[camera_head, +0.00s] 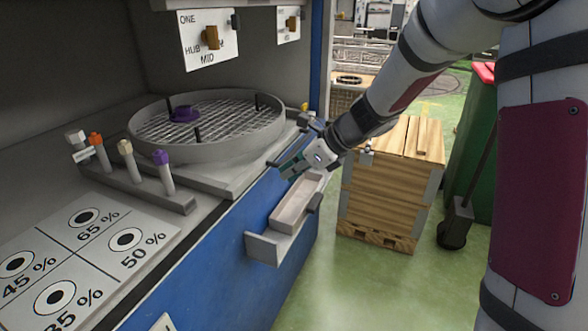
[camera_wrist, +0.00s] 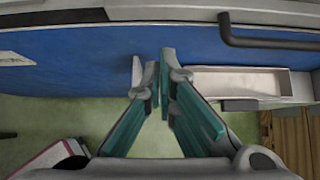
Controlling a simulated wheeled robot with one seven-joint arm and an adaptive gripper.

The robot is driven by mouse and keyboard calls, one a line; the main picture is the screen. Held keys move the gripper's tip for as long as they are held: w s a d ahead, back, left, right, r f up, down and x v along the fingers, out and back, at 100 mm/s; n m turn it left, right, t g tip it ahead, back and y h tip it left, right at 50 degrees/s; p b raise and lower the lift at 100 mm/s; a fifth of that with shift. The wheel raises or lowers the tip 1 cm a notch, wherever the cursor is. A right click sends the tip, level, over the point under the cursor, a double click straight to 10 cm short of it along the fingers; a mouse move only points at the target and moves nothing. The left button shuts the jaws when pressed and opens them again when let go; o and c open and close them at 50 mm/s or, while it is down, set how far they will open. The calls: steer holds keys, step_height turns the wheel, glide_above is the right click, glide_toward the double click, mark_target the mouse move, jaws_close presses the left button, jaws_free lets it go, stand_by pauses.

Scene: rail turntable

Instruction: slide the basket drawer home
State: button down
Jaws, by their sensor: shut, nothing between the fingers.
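A shallow pale drawer (camera_head: 292,206) stands out from the blue cabinet front (camera_head: 240,250), with a small dark handle at its outer end. It also shows in the wrist view (camera_wrist: 240,82), to the right of my fingers. A round mesh basket (camera_head: 210,125) with a purple knob sits on a grey slab above. A dark bar handle (camera_wrist: 265,38) shows above the drawer in the wrist view.
A wooden crate (camera_head: 390,185) stands right of the drawer, with a green bin (camera_head: 474,140) beyond. A rack of coloured-top pegs (camera_head: 130,175) and a percentage board (camera_head: 85,255) lie on the worktop.

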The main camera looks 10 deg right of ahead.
steer(key=w+a+f, duration=0.1)
steer(key=a, duration=0.1)
steer(key=w+a+f+b, duration=0.1)
steer(key=w+a, duration=0.1)
steer(key=w+a+f, duration=0.1)
steer(key=a, duration=0.1)
steer(key=shift+w+f+b, duration=0.25)
steer(key=shift+b, duration=0.1)
steer(key=shift+a, duration=0.1)
steer(key=w+a+p, duration=0.1)
steer(key=a, duration=0.1)
steer(key=w+a+p, duration=0.1)
steer(key=w+a, duration=0.1)
steer(key=w+a+p, duration=0.2)
steer(key=a, duration=0.1)
steer(key=shift+r, duration=0.1)
steer(key=shift+w+a, duration=0.35)
steer(key=shift+a, duration=0.05)
